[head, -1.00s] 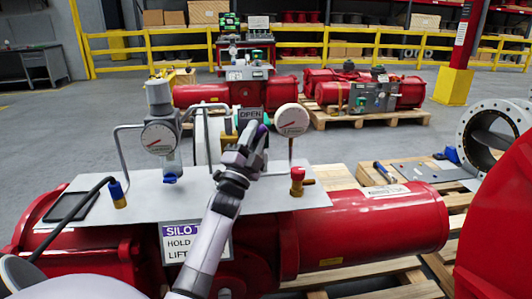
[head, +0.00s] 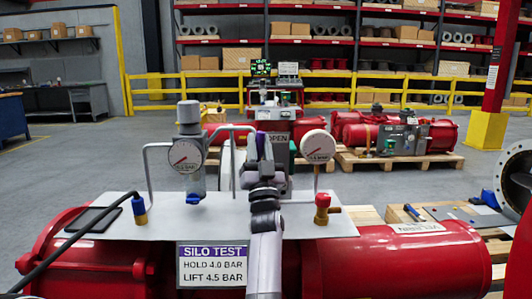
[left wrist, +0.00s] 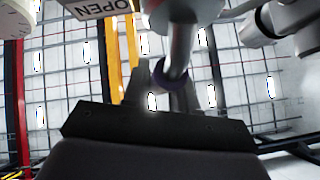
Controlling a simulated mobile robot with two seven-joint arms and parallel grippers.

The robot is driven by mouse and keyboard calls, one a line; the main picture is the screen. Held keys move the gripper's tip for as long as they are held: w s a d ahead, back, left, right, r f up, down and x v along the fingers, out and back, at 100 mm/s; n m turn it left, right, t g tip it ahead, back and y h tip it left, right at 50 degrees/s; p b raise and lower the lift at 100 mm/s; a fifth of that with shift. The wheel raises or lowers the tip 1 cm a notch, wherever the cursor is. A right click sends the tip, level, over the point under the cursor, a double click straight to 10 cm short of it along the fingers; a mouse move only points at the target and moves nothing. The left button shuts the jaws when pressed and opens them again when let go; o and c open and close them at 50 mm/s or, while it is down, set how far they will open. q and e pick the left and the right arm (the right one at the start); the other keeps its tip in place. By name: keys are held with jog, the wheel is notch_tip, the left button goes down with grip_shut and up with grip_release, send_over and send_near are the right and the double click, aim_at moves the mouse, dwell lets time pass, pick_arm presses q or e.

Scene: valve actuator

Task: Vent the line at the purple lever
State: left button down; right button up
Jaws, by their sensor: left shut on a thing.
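The purple lever (head: 261,145) stands at the middle of the panel, just below the OPEN sign (head: 278,138). In the head view my left gripper (head: 259,153) covers most of it. In the left wrist view the purple part of the lever (left wrist: 168,85) sits between the two fingers of my left gripper (left wrist: 163,92), around a grey metal rod. The gripper is shut on it. Two round gauges, left (head: 185,156) and right (head: 318,147), flank the lever. My right gripper is not in view.
A blue-handled fitting (head: 194,198) and a red-capped fitting (head: 322,208) stand on the metal plate (head: 170,222) either side of my left arm. A black cable with a blue plug (head: 139,210) is at the left. A SILO TEST sign (head: 212,264) hangs in front.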

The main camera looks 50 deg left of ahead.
pick_arm(q)
jog(key=shift+s+a+n+g+y, duration=0.15)
jog(key=shift+n+g+y, duration=0.1)
jog(key=shift+n+g, duration=0.4)
jog(key=shift+s+a+n+g+y, duration=0.1)
jog(key=shift+s+n+g+y, duration=0.1)
jog(key=shift+n+g, duration=0.4)
jog(key=shift+s+a+n+g+y, duration=0.15)
jog(key=shift+n+g+y, duration=0.1)
jog(key=shift+n+g, duration=0.35)
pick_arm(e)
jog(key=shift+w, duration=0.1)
pick_arm(q)
jog(key=c, duration=1)
grip_release()
jog(key=b+v, duration=0.1)
jog(key=v, duration=0.6)
jog(key=shift+b, duration=0.3)
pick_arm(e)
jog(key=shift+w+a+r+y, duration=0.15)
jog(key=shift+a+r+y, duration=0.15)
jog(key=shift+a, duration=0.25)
